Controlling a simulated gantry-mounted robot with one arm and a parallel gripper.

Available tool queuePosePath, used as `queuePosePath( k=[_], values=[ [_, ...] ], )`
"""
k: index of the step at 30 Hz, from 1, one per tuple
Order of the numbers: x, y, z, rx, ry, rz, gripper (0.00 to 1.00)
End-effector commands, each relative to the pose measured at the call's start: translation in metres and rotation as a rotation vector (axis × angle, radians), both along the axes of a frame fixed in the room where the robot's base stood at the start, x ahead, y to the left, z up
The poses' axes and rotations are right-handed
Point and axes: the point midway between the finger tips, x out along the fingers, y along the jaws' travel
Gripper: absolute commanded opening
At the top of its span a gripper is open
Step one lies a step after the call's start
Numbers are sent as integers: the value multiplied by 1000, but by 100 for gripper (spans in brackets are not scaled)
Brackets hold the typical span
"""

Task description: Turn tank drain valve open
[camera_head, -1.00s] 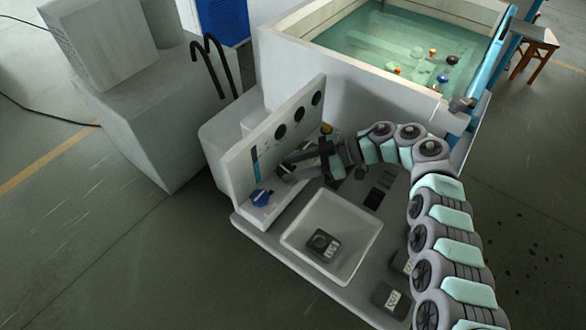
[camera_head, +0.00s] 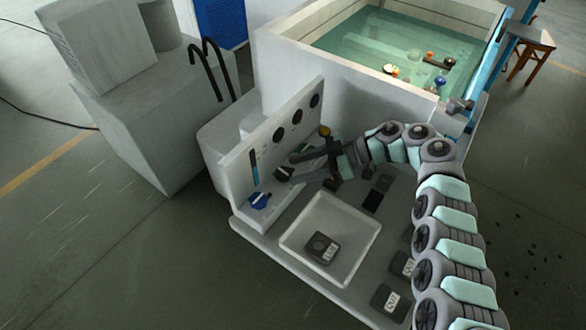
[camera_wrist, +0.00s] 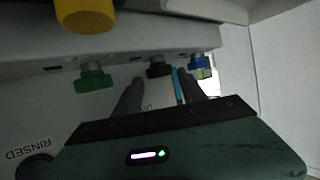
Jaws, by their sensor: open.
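The control panel (camera_head: 262,150) carries a row of coloured valve knobs along its lower part. In the head view a blue knob (camera_head: 260,200) is nearest, then a black knob (camera_head: 284,173), with a yellow one (camera_head: 325,131) at the far end. The wrist view also shows a green knob (camera_wrist: 93,78) between yellow (camera_wrist: 85,14) and black (camera_wrist: 158,69). I cannot read which one is the tank drain valve. My gripper (camera_head: 300,165) is open and empty, its fingers pointing at the panel. In the wrist view the fingertips (camera_wrist: 160,86) lie either side of the black knob; contact cannot be told.
A white tray (camera_head: 368,235) with a dark labelled block (camera_head: 322,247) stands on the bench below the panel. More dark blocks (camera_head: 390,301) lie to its right, partly beside my arm. A water tank (camera_head: 290,50) stands behind. A "RINSED" label (camera_wrist: 28,148) shows in the wrist view.

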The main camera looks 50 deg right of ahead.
Motion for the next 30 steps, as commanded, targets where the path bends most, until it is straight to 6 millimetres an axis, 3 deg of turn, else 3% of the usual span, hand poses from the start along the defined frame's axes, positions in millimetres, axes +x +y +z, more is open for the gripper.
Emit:
queuePosePath(
  k=[10, 26, 30],
  values=[
    [-26, -29, 16, -1, 0, -5, 49],
    [-33, -35, 20, 0, 0, -2, 49],
    [-33, -35, 30, 0, 0, -2, 49]
  ],
)
